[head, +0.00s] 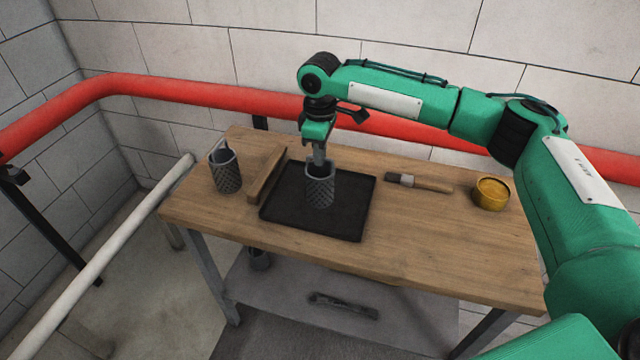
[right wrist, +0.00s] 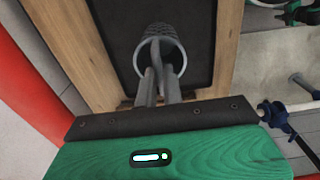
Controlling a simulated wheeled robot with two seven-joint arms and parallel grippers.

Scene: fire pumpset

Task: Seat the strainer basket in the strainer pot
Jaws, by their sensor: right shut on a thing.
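A grey mesh strainer basket (head: 319,190) is upright at the black tray on the workbench; I cannot tell whether its base touches the tray. My right gripper (head: 319,157) points down over it and is shut on its handle. In the right wrist view, the fingers (right wrist: 160,88) meet at the handle over the basket's (right wrist: 162,38) open top. A second, similar mesh basket (head: 226,178) with a handle stands on the bench to the left. I cannot make out the strainer pot in either view. My left gripper is out of view.
The black tray (head: 343,222) lies on the wooden bench (head: 450,240). A wooden bar (head: 265,175) lies left of it. A brush (head: 420,183) and a yellow tin (head: 491,194) are to the right. A red pipe (head: 215,95) runs behind; a white pipe (head: 110,240) runs along the left.

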